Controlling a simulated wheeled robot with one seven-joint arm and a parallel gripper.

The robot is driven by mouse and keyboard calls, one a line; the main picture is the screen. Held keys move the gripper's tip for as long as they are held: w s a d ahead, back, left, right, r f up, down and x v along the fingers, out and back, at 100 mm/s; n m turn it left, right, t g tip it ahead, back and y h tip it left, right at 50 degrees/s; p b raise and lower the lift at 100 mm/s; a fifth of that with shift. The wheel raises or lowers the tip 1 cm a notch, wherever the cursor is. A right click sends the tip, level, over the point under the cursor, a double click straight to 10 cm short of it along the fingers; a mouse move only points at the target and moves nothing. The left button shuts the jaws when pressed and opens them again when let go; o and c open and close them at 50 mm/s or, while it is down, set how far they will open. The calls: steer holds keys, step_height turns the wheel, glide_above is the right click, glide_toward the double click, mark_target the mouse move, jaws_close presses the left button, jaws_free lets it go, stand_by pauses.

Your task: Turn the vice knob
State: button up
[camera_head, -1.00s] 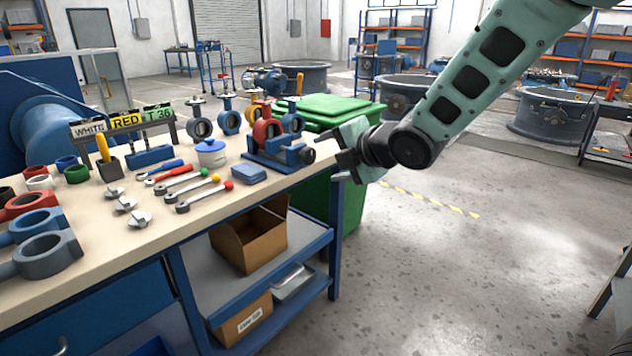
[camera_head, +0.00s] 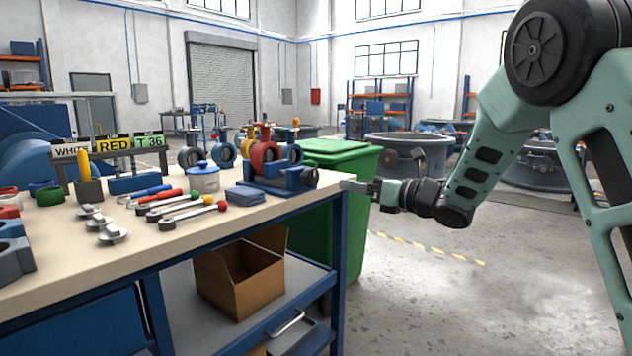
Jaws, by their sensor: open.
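A blue vice (camera_head: 280,178) stands on the far right corner of the workbench (camera_head: 222,226). Its dark round knob (camera_head: 310,177) faces right, toward the bench's right edge. A red ring-shaped valve body (camera_head: 264,157) sits at the vice, with its stem pointing up. My gripper (camera_head: 352,186) is just right of the bench corner, at about bench-top height. It points left toward the vice knob, with a gap between them. It is open, and I see nothing between its fingers. The fingers look small and are seen from the side.
A green bin (camera_head: 340,160) stands close behind my gripper. A cardboard box (camera_head: 240,275) is on the shelf below. The floor at right is clear.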

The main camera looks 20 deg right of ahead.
mark_target(315, 176)
steer(key=b+x, duration=0.1)
steer(key=x, duration=1.2)
steer(key=c, duration=1)
